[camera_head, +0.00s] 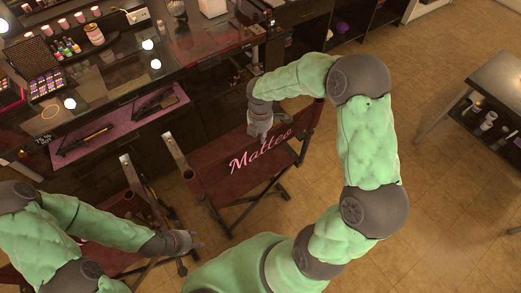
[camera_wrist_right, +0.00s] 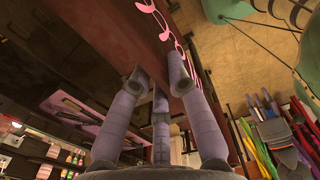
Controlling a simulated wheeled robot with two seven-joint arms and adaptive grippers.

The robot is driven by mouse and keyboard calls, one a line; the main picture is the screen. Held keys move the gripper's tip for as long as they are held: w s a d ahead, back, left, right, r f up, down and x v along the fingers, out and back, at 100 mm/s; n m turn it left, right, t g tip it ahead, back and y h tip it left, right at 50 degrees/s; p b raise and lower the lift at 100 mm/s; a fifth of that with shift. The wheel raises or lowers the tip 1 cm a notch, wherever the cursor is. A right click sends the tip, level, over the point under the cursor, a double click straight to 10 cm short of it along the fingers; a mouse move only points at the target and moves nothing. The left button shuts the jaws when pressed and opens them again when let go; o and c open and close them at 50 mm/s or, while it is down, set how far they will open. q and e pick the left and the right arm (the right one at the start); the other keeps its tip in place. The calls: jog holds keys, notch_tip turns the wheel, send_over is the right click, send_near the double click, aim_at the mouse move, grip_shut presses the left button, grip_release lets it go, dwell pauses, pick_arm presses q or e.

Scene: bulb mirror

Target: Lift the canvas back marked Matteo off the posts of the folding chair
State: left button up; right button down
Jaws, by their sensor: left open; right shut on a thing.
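The dark red canvas back marked Matteo (camera_head: 235,184) shows in pink letters near the middle of the head view, beside the dark folding chair frame (camera_head: 242,206). A pale-tipped post (camera_head: 173,151) stands at its left end. I cannot tell whether the canvas sleeves are still around the posts. My right gripper (camera_head: 262,138) is shut on the canvas's upper edge. In the right wrist view its fingers (camera_wrist_right: 158,90) close on the canvas (camera_wrist_right: 135,25), with pink lettering beside them. My left gripper (camera_head: 203,244) is open and empty, low and left of the canvas.
Another pale-tipped post (camera_head: 126,163) and more dark red canvas (camera_head: 105,258) are at the lower left, partly behind my left arm. A glossy counter (camera_head: 115,75) with makeup runs along the upper left. A side table (camera_head: 490,85) stands at right. The tiled floor between is clear.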

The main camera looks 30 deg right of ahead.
notch_tip(320, 180, up, 14)
jog(key=p, duration=1)
jog(key=shift+r, duration=0.15)
dwell(1.2)
